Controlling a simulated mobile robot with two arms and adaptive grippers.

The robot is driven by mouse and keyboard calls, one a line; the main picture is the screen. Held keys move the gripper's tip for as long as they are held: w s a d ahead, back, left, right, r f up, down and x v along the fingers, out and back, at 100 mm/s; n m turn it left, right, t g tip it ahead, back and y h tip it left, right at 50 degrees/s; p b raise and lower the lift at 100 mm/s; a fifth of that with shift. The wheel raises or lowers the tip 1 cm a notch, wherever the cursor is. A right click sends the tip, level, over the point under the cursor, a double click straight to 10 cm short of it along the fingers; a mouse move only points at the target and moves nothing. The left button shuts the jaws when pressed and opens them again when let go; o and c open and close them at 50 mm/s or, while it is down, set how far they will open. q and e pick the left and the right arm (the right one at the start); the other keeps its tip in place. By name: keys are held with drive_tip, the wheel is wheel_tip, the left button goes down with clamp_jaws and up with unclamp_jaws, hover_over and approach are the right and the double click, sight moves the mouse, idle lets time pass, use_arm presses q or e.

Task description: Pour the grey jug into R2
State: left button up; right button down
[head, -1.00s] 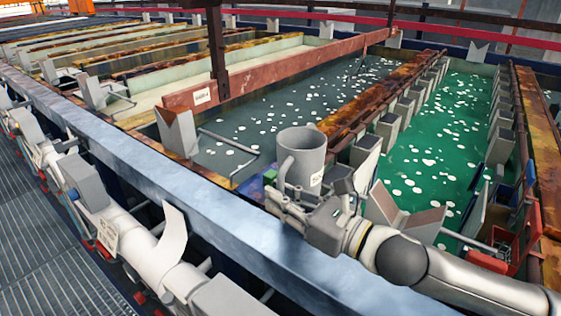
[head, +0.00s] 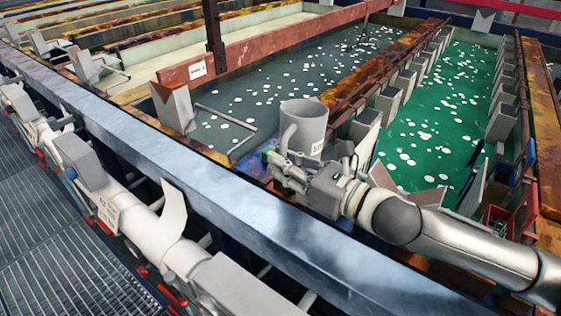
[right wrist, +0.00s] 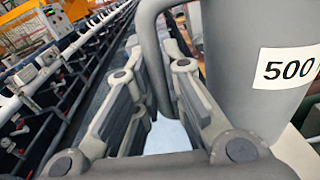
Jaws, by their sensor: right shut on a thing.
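The grey jug (head: 306,125) is upright above the near end of the tanks in the head view, and its mouth is open at the top. In the right wrist view, the jug (right wrist: 255,100) fills the right side and bears a white "500" label. My right gripper (head: 280,162) is shut on the jug's handle (right wrist: 150,50). Its fingers lie either side of the handle in the right wrist view. Behind the jug is a dark grey tank (head: 265,100) with white floating spots; right of it is a green tank (head: 430,130). I cannot read which is R2. My left gripper is not in view.
A red beam (head: 250,57) with a small label and a dark post crosses left of the dark tank. A rusty divider (head: 345,95) with grey blocks separates the tanks.

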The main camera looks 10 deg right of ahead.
sight(287, 140)
drive_tip(key=shift+w+d+r+m+p, duration=0.65)
drive_tip(key=shift+w+r+m+p, duration=0.2)
drive_tip(key=shift+p, duration=0.7)
drive_tip(key=m+p, duration=0.1)
drive_tip(key=p, duration=0.1)
drive_tip(key=r+p, duration=0.1)
drive_tip(key=p, duration=0.1)
drive_tip(key=shift+s+a+r+m+g, duration=0.2)
drive_tip(key=shift+s+r+m+g, duration=0.1)
drive_tip(key=shift+m+g, duration=0.1)
drive_tip(key=shift+f, duration=0.2)
drive_tip(key=shift+w, duration=0.1)
drive_tip(key=shift+r+m+p, duration=0.55)
drive_tip(key=shift+p, duration=0.5)
drive_tip(key=shift+r+m+p, duration=0.15)
drive_tip(key=shift+m+p, duration=0.15)
drive_tip(key=shift+p, duration=0.35)
